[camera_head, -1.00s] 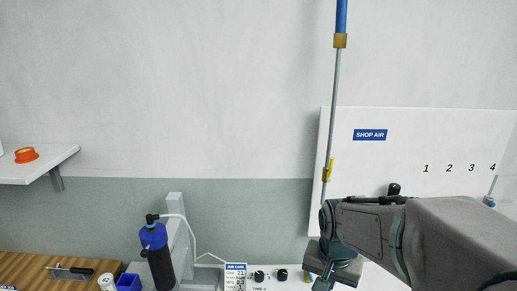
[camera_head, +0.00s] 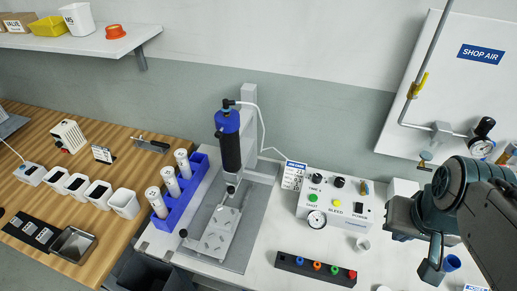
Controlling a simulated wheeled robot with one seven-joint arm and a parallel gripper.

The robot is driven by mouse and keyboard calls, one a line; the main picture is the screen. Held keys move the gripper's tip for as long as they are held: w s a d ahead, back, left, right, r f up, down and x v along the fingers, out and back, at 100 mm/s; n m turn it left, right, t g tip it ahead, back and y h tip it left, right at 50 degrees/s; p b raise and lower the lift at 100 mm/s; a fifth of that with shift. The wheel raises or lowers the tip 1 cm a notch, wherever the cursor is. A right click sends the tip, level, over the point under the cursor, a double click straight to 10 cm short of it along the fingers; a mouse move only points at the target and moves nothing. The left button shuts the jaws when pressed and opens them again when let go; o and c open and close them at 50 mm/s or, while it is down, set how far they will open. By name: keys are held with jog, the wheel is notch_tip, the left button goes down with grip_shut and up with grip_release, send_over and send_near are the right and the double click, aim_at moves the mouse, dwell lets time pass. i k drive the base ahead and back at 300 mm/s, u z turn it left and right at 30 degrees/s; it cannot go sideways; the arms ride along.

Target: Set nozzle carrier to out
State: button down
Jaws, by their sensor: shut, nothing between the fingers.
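A blue and black cylinder (camera_head: 230,140) stands upright on a light grey post (camera_head: 249,115), with a nozzle at its lower end. A pale plate with small parts on it (camera_head: 218,240) lies below the nozzle on a grey base (camera_head: 258,215). I cannot tell for certain which part is the nozzle carrier. A black knob (camera_head: 183,233) shows at the plate's left. My gripper (camera_head: 431,271) is at the lower right, shut and empty, well to the right of the cylinder and apart from it.
A control box (camera_head: 335,210) with buttons and a gauge stands between the cylinder and my gripper. A black strip (camera_head: 312,269) with coloured pieces lies in front. A blue rack (camera_head: 182,198) holds white tubes at left. A shop air panel (camera_head: 440,70) is behind my arm.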

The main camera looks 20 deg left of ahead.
aim_at(231, 190)
jog(key=z, duration=0.05)
jog(key=k, duration=0.7)
jog(key=u, duration=1.05)
jog(key=i, duration=0.5)
jog(key=z, duration=1.6)
jog(key=k, duration=0.7)
jog(key=u, duration=1.3)
jog(key=i, duration=0.5)
